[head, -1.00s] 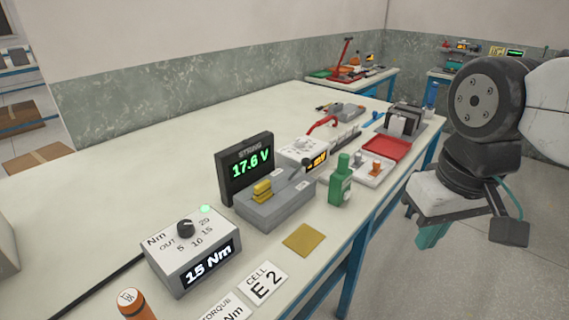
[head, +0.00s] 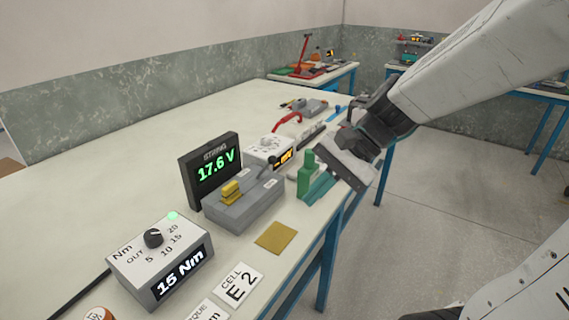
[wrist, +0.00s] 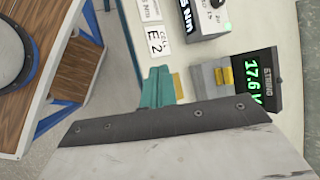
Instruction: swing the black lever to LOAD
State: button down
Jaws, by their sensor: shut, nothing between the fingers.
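My gripper (head: 318,188) has teal fingers, shut and empty. A grey block (head: 250,208) with a yellow piece (head: 231,191) on top stands in front of the STRING display (head: 212,172), which reads 17.6 V. The block also shows in the wrist view (wrist: 203,82), apart from the fingers. I cannot make out a black lever or the word LOAD.
A torque box (head: 160,262) reading 15 Nm stands at the near left. A yellow square (head: 275,237) and a CELL E 2 card (head: 239,283) lie near the front edge. A white dial box (head: 268,150) stands beyond the grey block.

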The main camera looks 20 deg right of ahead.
jog(key=w+d+f+m+t, duration=0.4)
jog(key=w+d+m, duration=0.3)
jog(key=w+m, duration=0.1)
jog(key=w+d+f+m+t+y, duration=0.1)
jog(key=w+d+f+m+t, duration=0.3)
jog(key=w+d+m, duration=0.2)
jog(key=w+m, duration=0.2)
jog(key=w, duration=0.1)
jog(key=shift+d+f+t, duration=0.3)
jog(key=shift+d+t, duration=0.05)
jog(key=shift+t, duration=0.05)
jog(key=w+a+f, duration=0.2)
jog(key=w+a, duration=0.7)
jog(key=shift+a, duration=0.15)
